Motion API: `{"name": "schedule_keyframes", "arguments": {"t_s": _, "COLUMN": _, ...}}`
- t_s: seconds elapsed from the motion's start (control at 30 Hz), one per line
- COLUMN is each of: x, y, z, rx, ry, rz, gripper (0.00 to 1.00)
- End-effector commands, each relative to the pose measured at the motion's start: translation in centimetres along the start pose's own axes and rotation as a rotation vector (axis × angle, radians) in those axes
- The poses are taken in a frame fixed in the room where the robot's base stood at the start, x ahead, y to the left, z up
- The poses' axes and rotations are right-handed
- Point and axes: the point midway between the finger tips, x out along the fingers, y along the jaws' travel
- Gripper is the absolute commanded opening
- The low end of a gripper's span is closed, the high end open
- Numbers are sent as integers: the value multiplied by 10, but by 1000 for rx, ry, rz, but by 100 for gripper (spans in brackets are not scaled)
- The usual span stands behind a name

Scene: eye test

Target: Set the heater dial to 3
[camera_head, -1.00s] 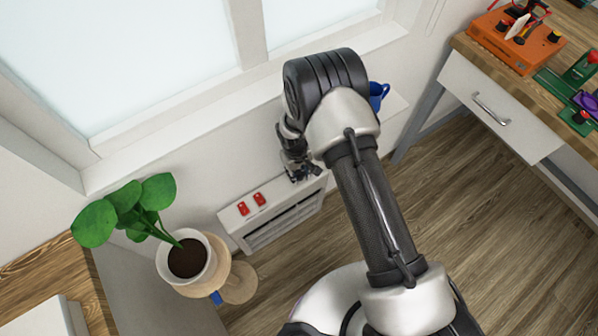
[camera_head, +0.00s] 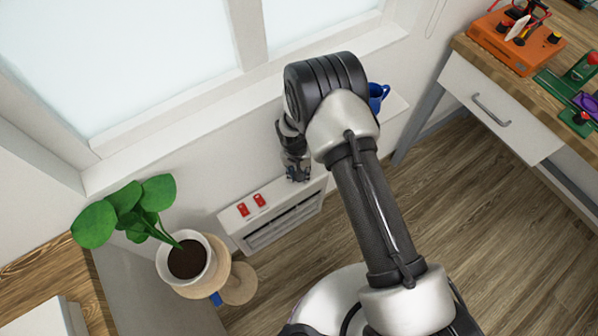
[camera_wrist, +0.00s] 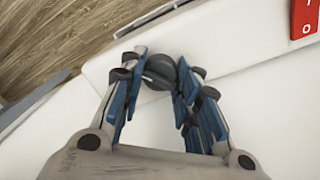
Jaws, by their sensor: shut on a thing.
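The white heater (camera_head: 272,213) stands low against the wall under the window. Its dark round dial (camera_wrist: 160,70) shows in the wrist view between the fingertips of my gripper (camera_wrist: 157,78). My gripper is shut on the dial, with one blue-padded finger on each side of it. In the head view my gripper (camera_head: 298,176) is at the right part of the heater's top and hides the dial there. The number the dial points to cannot be read in these frames.
A potted plant (camera_head: 187,262) stands left of the heater. A blue mug (camera_head: 378,93) is on the sill behind my arm. A workbench (camera_head: 495,105) stands at right.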

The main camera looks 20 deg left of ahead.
Motion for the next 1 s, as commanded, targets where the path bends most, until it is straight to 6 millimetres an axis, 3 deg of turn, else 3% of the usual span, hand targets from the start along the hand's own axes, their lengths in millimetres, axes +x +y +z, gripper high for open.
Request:
{"name": "schedule_keyframes", "arguments": {"t_s": 0.43, "x": 0, "y": 0, "z": 1, "rx": 9, "ry": -2, "rz": 1, "gripper": 6}}
{"name": "schedule_keyframes", "arguments": {"t_s": 0.47, "x": 0, "y": 0, "z": 1, "rx": 9, "ry": -2, "rz": 1, "gripper": 31}}
{"name": "schedule_keyframes", "arguments": {"t_s": 0.5, "x": 0, "y": 0, "z": 1, "rx": 9, "ry": -2, "rz": 1, "gripper": 34}}
{"name": "schedule_keyframes", "arguments": {"t_s": 0.77, "x": 0, "y": 0, "z": 0, "rx": 9, "ry": -1, "rz": 0, "gripper": 51}}
{"name": "schedule_keyframes", "arguments": {"t_s": 1.0, "x": 0, "y": 0, "z": 0, "rx": 9, "ry": -1, "rz": 0, "gripper": 51}}
